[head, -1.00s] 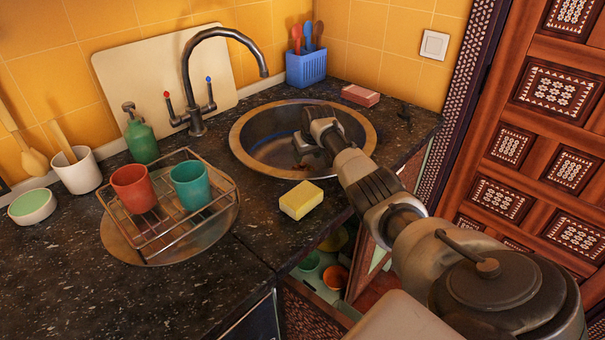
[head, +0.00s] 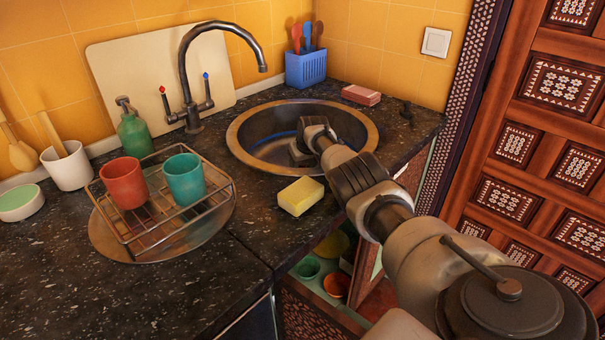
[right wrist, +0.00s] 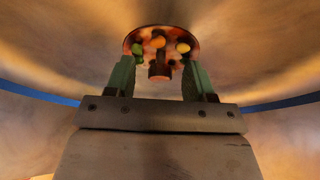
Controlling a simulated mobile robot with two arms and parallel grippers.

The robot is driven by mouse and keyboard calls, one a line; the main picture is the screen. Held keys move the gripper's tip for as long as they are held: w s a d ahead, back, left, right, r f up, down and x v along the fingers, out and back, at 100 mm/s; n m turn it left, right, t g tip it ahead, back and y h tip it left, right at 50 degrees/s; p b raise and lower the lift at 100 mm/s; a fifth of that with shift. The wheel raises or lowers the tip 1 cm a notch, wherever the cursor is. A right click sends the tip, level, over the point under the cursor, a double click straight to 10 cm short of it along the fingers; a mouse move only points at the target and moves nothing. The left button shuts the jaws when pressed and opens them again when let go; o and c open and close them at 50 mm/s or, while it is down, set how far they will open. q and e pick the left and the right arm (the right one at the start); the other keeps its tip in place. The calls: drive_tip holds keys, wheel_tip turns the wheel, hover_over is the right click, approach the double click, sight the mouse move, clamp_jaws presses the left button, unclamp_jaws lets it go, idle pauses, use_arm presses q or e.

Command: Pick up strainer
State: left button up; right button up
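The strainer (right wrist: 161,38) is a small round reddish-orange piece at the bottom of the sink (head: 238,135). It has a dark stub at its middle, with green, orange and yellow spots on it, and shows in the right wrist view. In the head view my gripper hides it. My right gripper (head: 300,150) is down inside the basin. In the right wrist view its two green fingers (right wrist: 158,75) are apart, one on each side of the stub. I cannot tell whether they touch the strainer. My left gripper is not in view.
A yellow sponge (head: 300,196) lies at the sink's near rim, under my right arm's left side. The tap (head: 187,75) stands behind the sink. A wire rack (head: 150,235) with a red cup (head: 124,184) and a teal cup (head: 184,178) is to the left.

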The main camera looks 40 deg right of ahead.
drive_tip(key=c, duration=0.9)
drive_tip(key=shift+r, duration=0.1)
drive_tip(key=shift+c, duration=0.2)
drive_tip(key=shift+r+p, duration=0.3)
wheel_tip(320, 180, up, 21)
drive_tip(key=p, duration=1.4)
drive_tip(key=shift+p, duration=0.3)
